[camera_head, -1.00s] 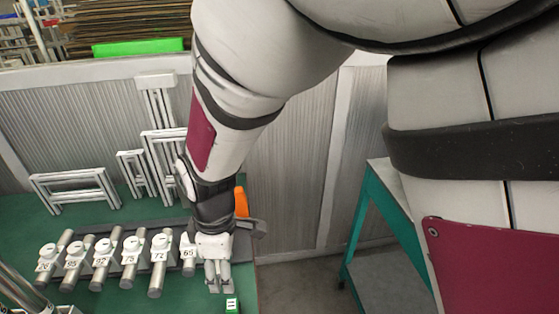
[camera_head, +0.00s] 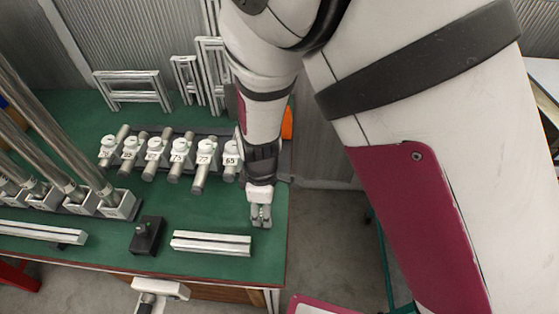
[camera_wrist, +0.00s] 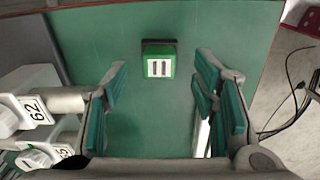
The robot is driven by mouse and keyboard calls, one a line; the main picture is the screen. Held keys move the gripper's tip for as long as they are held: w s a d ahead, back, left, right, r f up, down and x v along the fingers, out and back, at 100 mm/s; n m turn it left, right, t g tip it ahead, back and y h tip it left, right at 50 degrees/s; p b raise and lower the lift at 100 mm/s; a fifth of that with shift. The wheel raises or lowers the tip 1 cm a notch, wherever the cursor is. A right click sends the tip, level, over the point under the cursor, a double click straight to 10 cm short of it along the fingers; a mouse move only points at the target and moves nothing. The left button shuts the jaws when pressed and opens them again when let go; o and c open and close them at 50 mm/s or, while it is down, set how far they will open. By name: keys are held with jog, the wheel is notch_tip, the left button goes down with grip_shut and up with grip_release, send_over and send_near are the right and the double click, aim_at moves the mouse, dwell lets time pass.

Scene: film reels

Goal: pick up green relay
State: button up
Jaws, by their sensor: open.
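The green relay (camera_wrist: 158,64) is a small green block with a white face and dark marks. In the wrist view it sits on the green table, just ahead of my fingers and roughly centred between them. My gripper (camera_wrist: 161,84) is open and empty, its two fingers spread to the left and right of the relay. In the head view my gripper (camera_head: 261,217) points down over the table near its right edge. The relay cannot be made out there and seems hidden by my gripper.
A row of numbered cylinder pieces (camera_head: 177,160) lies just left of my gripper. A metal profile (camera_head: 211,243) and a black block (camera_head: 147,235) lie nearer the table's front. White frames (camera_head: 133,90) stand at the back. The green table (camera_head: 110,200) ends just right of my gripper.

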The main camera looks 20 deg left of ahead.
jog(key=f, duration=0.4)
jog(key=shift+a+f, duration=0.2)
jog(key=c, duration=1.3)
jog(key=shift+o, duration=0.2)
